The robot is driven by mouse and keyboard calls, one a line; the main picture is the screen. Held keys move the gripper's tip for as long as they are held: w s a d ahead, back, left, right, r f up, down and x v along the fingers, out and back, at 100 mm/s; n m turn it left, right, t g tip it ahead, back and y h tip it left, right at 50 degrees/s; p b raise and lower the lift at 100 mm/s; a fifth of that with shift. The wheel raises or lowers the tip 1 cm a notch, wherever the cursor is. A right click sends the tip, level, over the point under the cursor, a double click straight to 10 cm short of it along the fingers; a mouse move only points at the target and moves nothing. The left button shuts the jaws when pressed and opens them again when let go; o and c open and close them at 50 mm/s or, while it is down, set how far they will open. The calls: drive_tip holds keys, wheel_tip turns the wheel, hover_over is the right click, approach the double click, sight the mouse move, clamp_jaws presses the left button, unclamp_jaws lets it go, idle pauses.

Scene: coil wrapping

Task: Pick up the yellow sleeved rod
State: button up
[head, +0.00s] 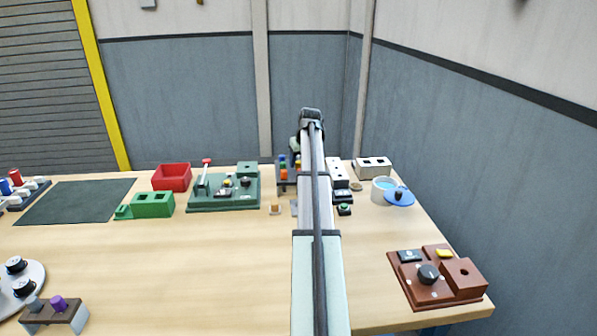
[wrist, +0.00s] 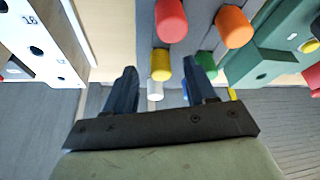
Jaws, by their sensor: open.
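In the wrist view, the yellow sleeved rod (wrist: 161,64) shows a yellow sleeve with a pale end (wrist: 155,90) below it in the picture. My gripper (wrist: 166,72) is open. Its two dark fingers lie left and right of the rod in the picture, with gaps on both sides. I cannot tell how far the fingertips are from it in depth. Red (wrist: 171,20), orange (wrist: 234,27) and green (wrist: 205,63) sleeved rods are close by in a grey rack. In the head view, my arm hides the gripper and part of the rack (head: 283,186).
In the wrist view, a white numbered block (wrist: 40,42) is at left and a green fixture (wrist: 265,50) at right. In the head view, a green board (head: 240,204) is left of the rack and a white block (head: 374,167) right. The front middle table (head: 210,270) is clear.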

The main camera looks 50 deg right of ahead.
drive_tip(key=shift+x, duration=0.75)
clamp_jaws()
